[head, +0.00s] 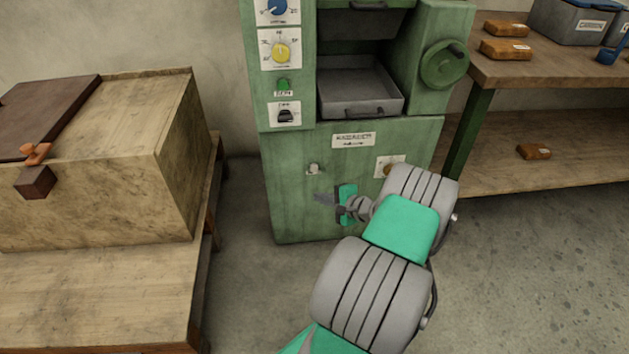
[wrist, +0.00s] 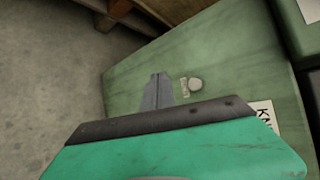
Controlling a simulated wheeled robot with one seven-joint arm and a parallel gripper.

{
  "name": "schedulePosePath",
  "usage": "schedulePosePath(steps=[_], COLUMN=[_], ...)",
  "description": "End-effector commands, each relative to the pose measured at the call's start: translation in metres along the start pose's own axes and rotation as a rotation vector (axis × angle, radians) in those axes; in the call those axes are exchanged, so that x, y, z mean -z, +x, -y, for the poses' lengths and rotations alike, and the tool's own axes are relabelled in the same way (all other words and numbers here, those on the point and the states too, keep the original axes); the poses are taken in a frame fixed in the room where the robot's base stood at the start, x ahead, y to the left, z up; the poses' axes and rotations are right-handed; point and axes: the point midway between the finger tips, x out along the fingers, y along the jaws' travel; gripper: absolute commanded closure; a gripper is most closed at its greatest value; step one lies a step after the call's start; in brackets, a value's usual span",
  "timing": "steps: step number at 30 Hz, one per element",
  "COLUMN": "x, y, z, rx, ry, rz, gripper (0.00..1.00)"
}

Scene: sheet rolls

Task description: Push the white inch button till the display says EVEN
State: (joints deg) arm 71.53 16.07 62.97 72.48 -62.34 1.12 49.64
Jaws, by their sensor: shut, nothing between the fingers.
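The green machine (head: 352,185) stands in the middle of the head view. A small white button (head: 313,168) sits on its lower front panel, left of centre. In the wrist view the white button (wrist: 195,84) is right of the fingertips, with a small label beside it. My gripper (head: 320,197) is shut and empty, in front of the lower panel and just below the button in the head view. Its closed fingers (wrist: 158,84) show apart from the button in the wrist view. I cannot make out a display reading EVEN.
A large wooden box (head: 100,160) on a bench stands to the left. A wooden workbench (head: 560,70) with brown packets stands to the right. The machine holds an open metal tray (head: 362,92), a handwheel (head: 444,64) and a yellow dial (head: 281,52). Bare floor lies in front.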

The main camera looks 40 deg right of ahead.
Motion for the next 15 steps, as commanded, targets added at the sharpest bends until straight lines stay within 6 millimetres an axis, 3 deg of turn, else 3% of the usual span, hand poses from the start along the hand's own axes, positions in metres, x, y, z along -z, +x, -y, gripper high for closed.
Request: schedulePosePath(steps=[9,15], x=[0.0,0.01], y=[0.0,0.013], z=[0.002,0.007], rx=[0.0,0.0], ry=[-0.002,-0.006], rz=[0.0,0.0], gripper=[1.0,1.0])
